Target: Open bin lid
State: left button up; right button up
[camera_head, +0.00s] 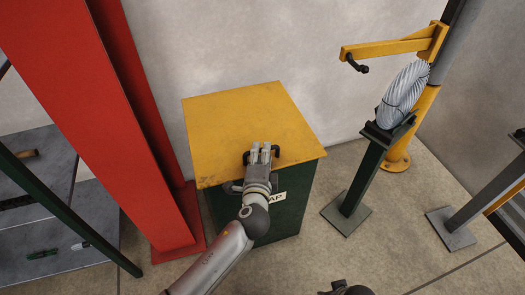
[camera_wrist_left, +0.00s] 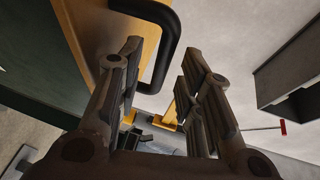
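The bin (camera_head: 291,212) is a dark green box with a partly hidden white label ending in "AP". Its yellow lid (camera_head: 235,115) lies flat and shut on top. A black bar handle (camera_head: 279,155) sits near the lid's front edge; it also shows as a curved bar in the left wrist view (camera_wrist_left: 172,35). My left gripper (camera_head: 261,150) is over the lid's front edge at the handle. In the left wrist view its fingers (camera_wrist_left: 160,52) are apart, with the handle bar between or just beyond the fingertips; contact cannot be told. A dark part, perhaps my right gripper, shows at the bottom edge.
A red steel column (camera_head: 95,110) stands close left of the bin. A green stand (camera_head: 365,175) with a grey wound bundle (camera_head: 404,95) and a yellow post (camera_head: 413,130) stand to the right. A dark workbench (camera_head: 45,200) is at far left.

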pick_arm(q)
jog(key=shift+x, duration=1.3)
pick_arm(e)
jog(key=shift+w+r, duration=0.2)
jog(key=shift+r, duration=0.65)
pick_arm(q)
jog(key=shift+c, duration=0.4)
grip_shut()
